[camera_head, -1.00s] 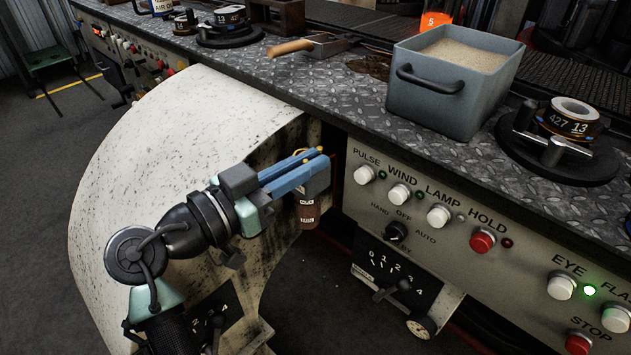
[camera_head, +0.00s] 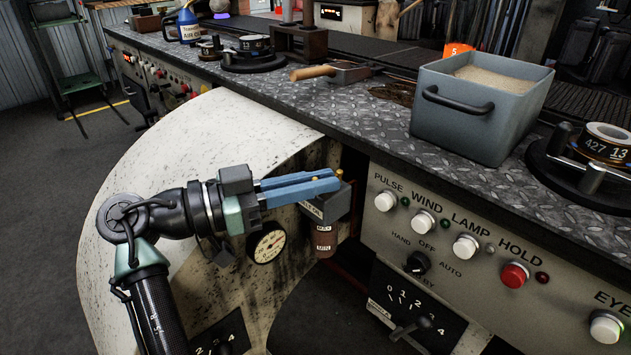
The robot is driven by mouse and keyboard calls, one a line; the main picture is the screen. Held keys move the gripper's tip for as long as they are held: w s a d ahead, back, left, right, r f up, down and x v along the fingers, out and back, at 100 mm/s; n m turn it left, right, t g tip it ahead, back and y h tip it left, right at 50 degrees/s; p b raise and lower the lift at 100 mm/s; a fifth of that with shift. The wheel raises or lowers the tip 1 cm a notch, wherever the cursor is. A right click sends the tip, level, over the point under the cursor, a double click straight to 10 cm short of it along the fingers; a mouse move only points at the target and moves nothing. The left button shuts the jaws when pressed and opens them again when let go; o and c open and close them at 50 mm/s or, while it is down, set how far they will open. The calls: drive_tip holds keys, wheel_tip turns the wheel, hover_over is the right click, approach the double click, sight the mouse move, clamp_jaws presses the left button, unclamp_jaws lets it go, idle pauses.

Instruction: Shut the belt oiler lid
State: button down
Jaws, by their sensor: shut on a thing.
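The belt oiler (camera_head: 336,208) is a small dark grey box on the side of the pale speckled guard. A brown bottle (camera_head: 323,240) with MAX and MIN marks hangs under it. My gripper (camera_head: 334,182) reaches in from the left with its long blue fingers close together at the top of the oiler. It is shut on the lid, which is mostly hidden behind the fingers. A small brass-coloured bit (camera_head: 339,172) shows just above the fingertips. I cannot tell the lid's exact angle.
A round gauge (camera_head: 267,243) sits on the guard below my gripper. The steel tread bench (camera_head: 370,140) overhangs behind, carrying a grey sand bin (camera_head: 475,115) and a wooden-handled tool (camera_head: 340,73). A button panel (camera_head: 440,240) is close on the right.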

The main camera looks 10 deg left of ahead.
sight(315, 178)
drive_tip(key=c, duration=1.2)
unclamp_jaws()
drive_tip(key=shift+c, duration=0.2)
wheel_tip(315, 178, up, 10)
drive_tip(key=p, duration=0.3)
